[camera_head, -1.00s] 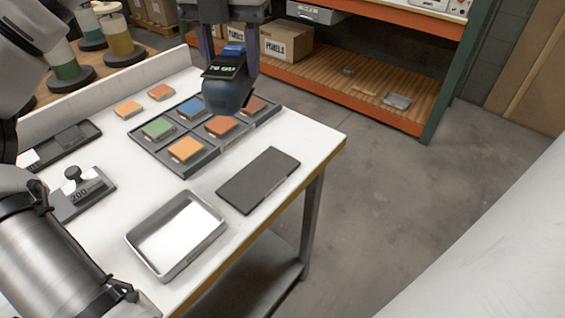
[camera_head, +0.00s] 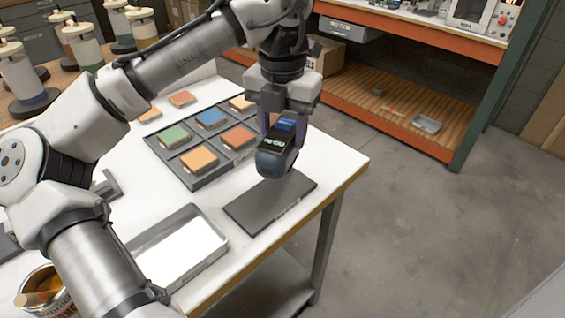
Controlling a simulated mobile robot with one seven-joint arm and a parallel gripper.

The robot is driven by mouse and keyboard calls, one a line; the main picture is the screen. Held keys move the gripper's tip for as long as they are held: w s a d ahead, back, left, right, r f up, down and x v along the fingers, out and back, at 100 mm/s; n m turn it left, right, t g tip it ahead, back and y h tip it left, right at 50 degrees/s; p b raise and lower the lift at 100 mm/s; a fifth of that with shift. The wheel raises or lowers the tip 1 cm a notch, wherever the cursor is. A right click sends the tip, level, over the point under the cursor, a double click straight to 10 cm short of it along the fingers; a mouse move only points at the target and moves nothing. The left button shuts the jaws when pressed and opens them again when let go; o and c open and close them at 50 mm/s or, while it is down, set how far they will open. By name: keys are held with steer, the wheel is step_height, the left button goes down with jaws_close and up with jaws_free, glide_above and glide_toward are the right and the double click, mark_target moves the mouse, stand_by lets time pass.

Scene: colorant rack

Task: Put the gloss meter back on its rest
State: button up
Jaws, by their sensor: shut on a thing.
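My gripper (camera_head: 281,124) is shut on the gloss meter (camera_head: 273,162), a dark blue rounded block with a small lit display on top. The meter hangs roughly upright above the far part of a dark flat pad (camera_head: 250,211), which looks like its rest. The meter looks clear of the pad, though the exact height is hard to judge. It hides part of the pad's far edge.
A grey compartment tray (camera_head: 197,182) with several coloured tiles lies just left of the meter. A shallow metal tray (camera_head: 222,247) is nearer. An open can (camera_head: 47,290) stands at lower left. The white table (camera_head: 345,160) ends close to the pad's right.

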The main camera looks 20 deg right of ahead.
steer(key=shift+f, duration=3.6)
steer(key=o, duration=1.4)
steer(key=shift+f, duration=0.1)
step_height(320, 180, up, 12)
steer(key=shift+r, duration=0.15)
